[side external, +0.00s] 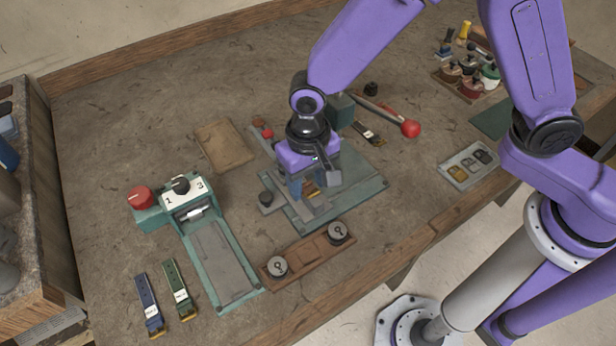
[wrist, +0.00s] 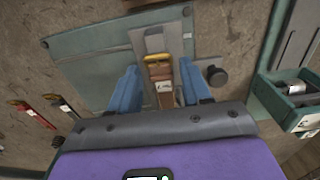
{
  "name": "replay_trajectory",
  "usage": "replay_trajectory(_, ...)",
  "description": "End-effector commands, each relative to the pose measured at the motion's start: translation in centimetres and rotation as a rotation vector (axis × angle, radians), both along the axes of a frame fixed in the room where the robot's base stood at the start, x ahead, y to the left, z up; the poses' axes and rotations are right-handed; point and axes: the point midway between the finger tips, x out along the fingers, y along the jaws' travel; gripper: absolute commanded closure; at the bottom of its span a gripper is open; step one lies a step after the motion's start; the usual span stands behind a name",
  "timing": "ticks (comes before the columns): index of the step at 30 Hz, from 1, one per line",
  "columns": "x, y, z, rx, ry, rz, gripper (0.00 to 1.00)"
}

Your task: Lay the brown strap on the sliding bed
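The brown strap (wrist: 159,72), with a gold buckle and a white tag, lies along the grey sliding bed (wrist: 150,40) on a teal base plate (wrist: 92,48). In the side external view only a bit of the strap (side external: 312,188) shows beneath my gripper. My gripper (wrist: 160,82) points down over the bed, its blue fingers on either side of the strap. Narrow gaps show between fingers and strap, so it looks open. The strap's near end is hidden by my gripper. The side external view shows my gripper (side external: 307,190) low at the bed.
A teal machine (side external: 222,262) with a numbered dial stands left. Blue (side external: 149,300) and green (side external: 178,288) straps lie front left. A red-knobbed lever (side external: 410,128) is behind right. A wooden tray (side external: 305,256) with two round pieces sits in front. The back left of the table is clear.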

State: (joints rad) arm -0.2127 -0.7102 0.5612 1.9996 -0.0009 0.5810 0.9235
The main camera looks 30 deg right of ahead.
Motion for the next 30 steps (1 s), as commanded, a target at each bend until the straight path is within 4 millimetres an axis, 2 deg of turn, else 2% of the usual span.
replay_trajectory(10,0.0,0.0,0.1,0.001,-0.001,0.0,0.42)
replay_trajectory(14,0.1,0.1,1.1,0.003,-0.002,0.0,0.42)
replay_trajectory(30,0.1,0.1,10.6,0.004,-0.003,0.001,0.42)
